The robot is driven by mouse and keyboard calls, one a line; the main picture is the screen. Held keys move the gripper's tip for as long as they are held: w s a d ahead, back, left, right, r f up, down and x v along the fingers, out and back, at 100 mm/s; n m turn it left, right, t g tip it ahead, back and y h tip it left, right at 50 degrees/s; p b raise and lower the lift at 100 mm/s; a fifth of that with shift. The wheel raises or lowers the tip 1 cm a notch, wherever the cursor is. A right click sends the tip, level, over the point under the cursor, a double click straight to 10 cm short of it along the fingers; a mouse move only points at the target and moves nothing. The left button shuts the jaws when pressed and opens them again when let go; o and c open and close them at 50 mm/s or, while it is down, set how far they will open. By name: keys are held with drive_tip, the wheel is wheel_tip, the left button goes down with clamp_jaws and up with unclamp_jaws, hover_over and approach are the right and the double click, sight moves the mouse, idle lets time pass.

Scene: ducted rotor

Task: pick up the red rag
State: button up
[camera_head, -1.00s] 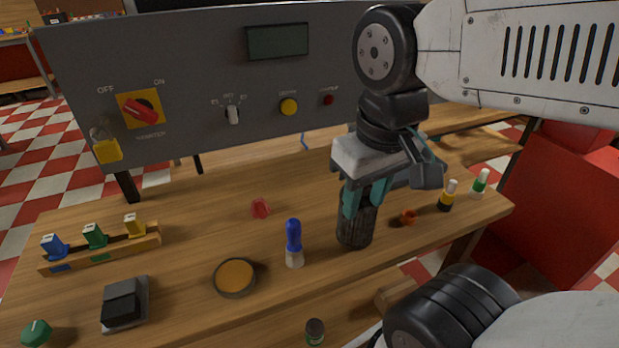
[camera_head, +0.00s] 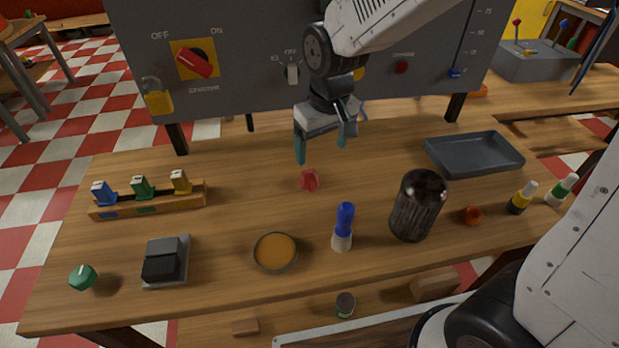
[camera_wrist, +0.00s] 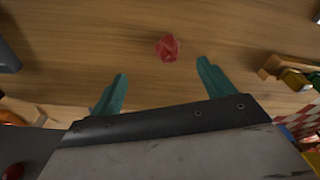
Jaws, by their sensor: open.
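The red rag (camera_head: 310,180) is a small crumpled red piece lying on the wooden table (camera_head: 240,205), near the table's middle. It also shows in the wrist view (camera_wrist: 168,47), just beyond the fingertips and between their lines. My gripper (camera_head: 320,152) is open and empty, with its teal fingers pointing down above the table, behind and slightly above the rag. In the wrist view the two spread fingers of my gripper (camera_wrist: 162,80) are apart from the rag.
A grey tray (camera_head: 474,153) lies to the right. A grey control panel (camera_head: 250,85) rises behind. The table around the rag is clear.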

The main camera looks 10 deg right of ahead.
sight(310, 170)
drive_tip(key=f, duration=0.1)
drive_tip(key=w+a+f, duration=0.1)
drive_tip(key=a+f, duration=0.1)
drive_tip(key=shift+w+a+f, duration=0.1)
drive_tip(key=shift+w, duration=0.15)
drive_tip(key=f, duration=0.7)
drive_tip(key=shift+w, duration=0.3)
drive_tip(key=shift+c, duration=0.3)
drive_tip(key=c, duration=1)
